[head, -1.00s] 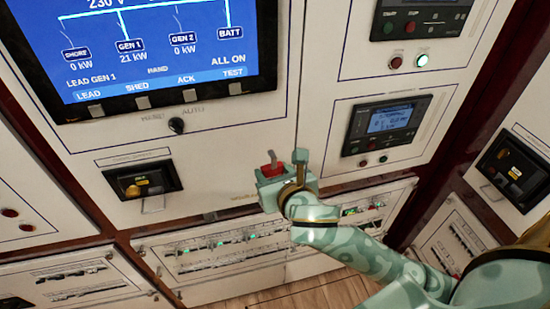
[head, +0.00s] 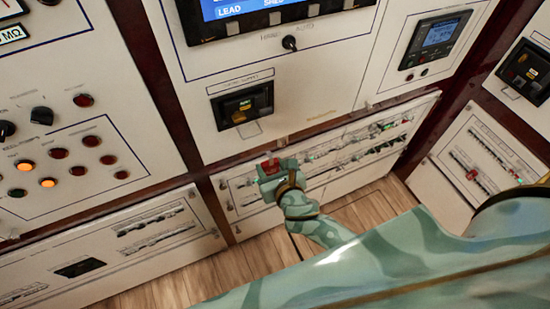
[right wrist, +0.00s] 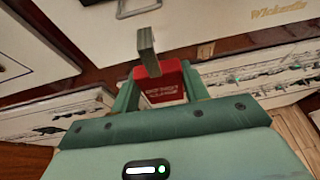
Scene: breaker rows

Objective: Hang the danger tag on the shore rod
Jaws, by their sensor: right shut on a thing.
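The danger tag (head: 267,166) is red with pale lettering. It is held in my right gripper (head: 271,172), in front of the lower breaker panel. In the right wrist view the tag (right wrist: 160,84) sits between the two green fingers, with a grey upright piece rising above it. A thin metal loop-shaped rod (head: 249,131) sticks out below the black breaker unit (head: 242,105); it may be the shore rod, but the label is too small to read. The rod also shows at the top of the right wrist view (right wrist: 138,9), apart from the tag. My left gripper is out of view.
A rotary knob (head: 289,43) sits above the breaker unit, under the big screen (head: 240,8). Rows of small breakers (head: 350,151) line the lower panel. A panel with lamps and knobs (head: 60,153) stands at left. Wooden floor (head: 235,266) shows below.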

